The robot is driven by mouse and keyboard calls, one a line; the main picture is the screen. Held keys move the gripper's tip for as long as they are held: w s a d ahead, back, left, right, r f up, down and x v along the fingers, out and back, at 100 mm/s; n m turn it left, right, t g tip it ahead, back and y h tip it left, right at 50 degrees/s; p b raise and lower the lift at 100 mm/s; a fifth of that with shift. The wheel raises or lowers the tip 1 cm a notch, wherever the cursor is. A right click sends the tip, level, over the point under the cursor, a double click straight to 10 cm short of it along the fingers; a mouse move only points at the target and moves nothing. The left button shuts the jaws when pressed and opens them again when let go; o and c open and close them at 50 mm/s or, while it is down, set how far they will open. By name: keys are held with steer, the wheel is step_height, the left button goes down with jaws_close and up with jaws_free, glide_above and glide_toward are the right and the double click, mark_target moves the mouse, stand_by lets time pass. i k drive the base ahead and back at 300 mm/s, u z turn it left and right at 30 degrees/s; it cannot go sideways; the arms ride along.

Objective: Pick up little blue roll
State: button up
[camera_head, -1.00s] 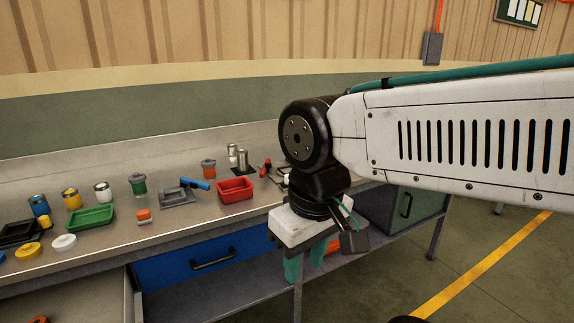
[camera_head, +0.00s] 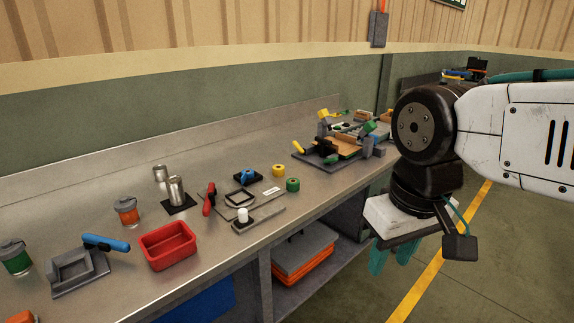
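A small round blue piece (camera_head: 248,176) sits on a black square base toward the middle of the bench. A longer blue cylinder (camera_head: 106,243) lies tilted across a grey fixture (camera_head: 80,272) at the front left. I cannot tell for certain which one is the little blue roll. My gripper (camera_head: 390,258) hangs off the bench's front edge at the right, well apart from both. Its two teal fingers point down with a gap between them and nothing visible in it. Their tips are partly unclear against the floor.
A red tray (camera_head: 169,246), metal cans (camera_head: 175,191), a yellow roll (camera_head: 278,170) and a green roll (camera_head: 292,184) stand on the bench. A cluttered grey assembly board (camera_head: 335,155) lies farther right. The floor beside the bench is open.

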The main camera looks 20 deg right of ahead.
mark_target(250, 174)
steer(key=z, duration=0.15)
steer(key=i, duration=1.05)
steer(key=u, duration=0.3)
